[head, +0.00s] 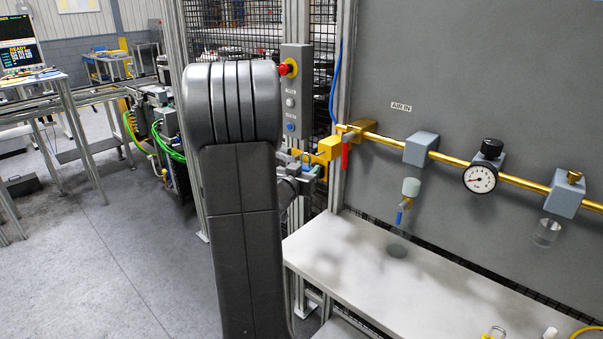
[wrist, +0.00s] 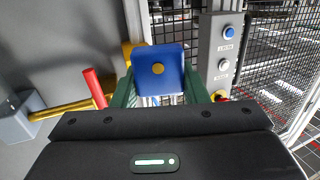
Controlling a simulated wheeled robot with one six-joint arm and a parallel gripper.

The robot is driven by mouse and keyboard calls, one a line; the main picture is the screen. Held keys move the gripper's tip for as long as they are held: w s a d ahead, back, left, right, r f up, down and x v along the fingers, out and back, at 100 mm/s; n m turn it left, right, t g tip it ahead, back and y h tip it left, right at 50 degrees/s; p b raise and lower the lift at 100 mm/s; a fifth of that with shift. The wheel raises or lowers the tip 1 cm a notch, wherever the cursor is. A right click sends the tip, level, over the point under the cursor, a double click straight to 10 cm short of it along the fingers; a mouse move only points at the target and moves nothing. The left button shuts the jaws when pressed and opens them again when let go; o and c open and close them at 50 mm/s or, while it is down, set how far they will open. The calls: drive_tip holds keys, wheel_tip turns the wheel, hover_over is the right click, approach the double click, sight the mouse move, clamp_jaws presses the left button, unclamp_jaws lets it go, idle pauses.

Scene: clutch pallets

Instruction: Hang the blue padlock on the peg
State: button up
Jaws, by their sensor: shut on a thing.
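The blue padlock (wrist: 158,66) is in the wrist view, its square body with a round brass spot facing the camera. My gripper (wrist: 160,92) is shut on it, with a green finger on either side. In the head view my gripper (head: 308,172) is largely hidden behind my dark arm, close to the yellow block (head: 329,149) at the left end of the brass pipe. That yellow block shows partly behind the padlock in the wrist view (wrist: 130,50). I cannot make out the peg clearly in either view.
A red valve handle (head: 345,155) hangs beside the yellow block. A grey control box (head: 294,95) with a red stop button stands left of it. The brass pipe (head: 380,138) carries a gauge (head: 480,178). The white bench (head: 350,265) below is mostly clear.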

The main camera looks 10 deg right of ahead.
drive_tip(key=w+d, duration=0.1)
drive_tip(key=d, duration=0.1)
drive_tip(key=w+d, duration=0.1)
drive_tip(key=w, duration=0.1)
drive_tip(key=shift+d+f+b, duration=0.1)
drive_tip(key=shift+d+b, duration=0.3)
drive_tip(key=shift+d, duration=0.15)
drive_tip(key=shift+f, duration=0.1)
idle(0.5)
drive_tip(key=o, duration=1)
drive_tip(key=shift+o, duration=0.6)
drive_tip(key=shift+w+a+f, duration=0.1)
drive_tip(key=shift+w+a, duration=0.05)
drive_tip(key=shift+a, duration=0.2)
drive_tip(key=shift+b, duration=0.3)
